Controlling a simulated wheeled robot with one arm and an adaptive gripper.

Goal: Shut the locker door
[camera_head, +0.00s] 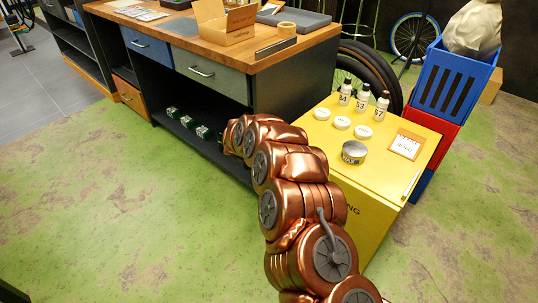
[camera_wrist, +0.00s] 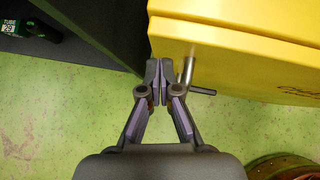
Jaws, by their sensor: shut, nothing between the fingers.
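The yellow locker (camera_head: 325,119) stands right of the workbench, with dark lettering on its front, partly hidden behind my copper-coloured arm. In the wrist view its yellow door (camera_wrist: 250,68) shows at upper right, below a seam with the body. I cannot tell whether the door is flush or slightly ajar. A metal handle (camera_wrist: 188,70) sticks out near the door's left end. My gripper (camera_wrist: 162,68) is shut and empty, its fingertips at the door's left end, just left of the handle. I cannot tell whether they touch. In the head view the gripper is hidden by my arm.
Bottles (camera_head: 362,98), white tubs (camera_head: 341,122) and a grey tin (camera_head: 354,152) stand on the locker. The workbench (camera_head: 295,88) is close on the left, with green boxes (camera_head: 188,122) on its low shelf. Blue (camera_head: 455,84) and red crates stand right. Green floor at left is clear.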

